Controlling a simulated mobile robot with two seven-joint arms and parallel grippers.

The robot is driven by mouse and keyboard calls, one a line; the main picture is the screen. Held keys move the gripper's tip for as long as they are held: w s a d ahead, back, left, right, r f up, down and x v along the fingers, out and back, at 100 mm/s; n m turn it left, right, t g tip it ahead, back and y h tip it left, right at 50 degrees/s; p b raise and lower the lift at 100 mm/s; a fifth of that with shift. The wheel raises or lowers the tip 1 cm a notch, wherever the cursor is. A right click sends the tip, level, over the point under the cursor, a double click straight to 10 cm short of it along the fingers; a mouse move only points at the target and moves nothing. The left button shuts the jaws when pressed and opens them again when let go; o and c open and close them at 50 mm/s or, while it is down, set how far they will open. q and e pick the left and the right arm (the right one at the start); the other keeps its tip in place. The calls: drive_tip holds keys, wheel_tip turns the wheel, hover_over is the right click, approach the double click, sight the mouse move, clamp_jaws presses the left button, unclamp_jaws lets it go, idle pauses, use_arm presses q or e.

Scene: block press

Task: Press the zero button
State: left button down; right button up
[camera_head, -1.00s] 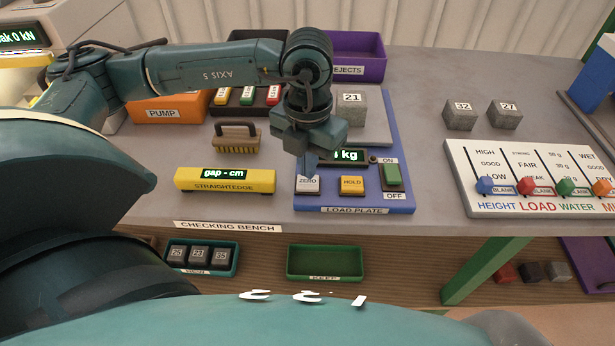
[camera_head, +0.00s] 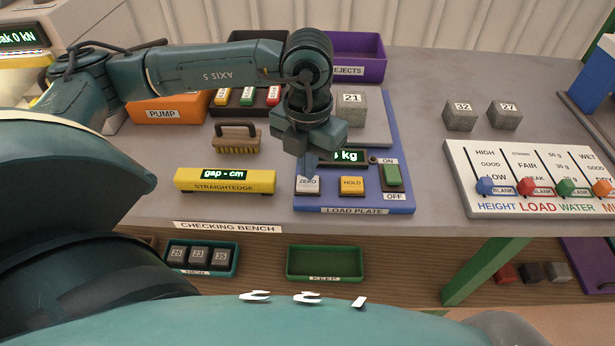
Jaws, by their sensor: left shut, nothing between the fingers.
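The zero button (camera_head: 308,186) is a small white square button labelled ZERO at the front left of the blue load plate (camera_head: 355,210). My left gripper (camera_head: 310,172) is shut and empty, pointing down. Its fingertips are at the back part of the button; I cannot tell if they touch it. The yellow HOLD button (camera_head: 351,186) sits to its right, and the green ON/OFF switch (camera_head: 393,175) is further right. The green display (camera_head: 347,156) is partly hidden by the gripper and shows "kg". A grey block marked 21 (camera_head: 352,108) stands on the load plate behind. My right gripper is not in view.
A yellow straightedge (camera_head: 225,180) and a brush (camera_head: 237,138) lie left of the plate. Grey blocks 32 (camera_head: 461,116) and 27 (camera_head: 504,115) stand to the right, behind a white slider board (camera_head: 530,160). Trays (camera_head: 325,277) sit on a lower shelf.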

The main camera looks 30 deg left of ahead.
sight(307, 182)
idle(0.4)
use_arm(q)
drive_tip(key=shift+f+b, duration=0.4)
drive_tip(key=shift+f+b, duration=0.75)
drive_tip(key=shift+r, duration=0.1)
idle(0.3)
wheel_tip(307, 182, up, 6)
drive_tip(key=p, duration=0.3)
drive_tip(key=shift+p, duration=0.4)
drive_tip(key=shift+f, duration=0.2)
drive_tip(key=shift+s, duration=0.1)
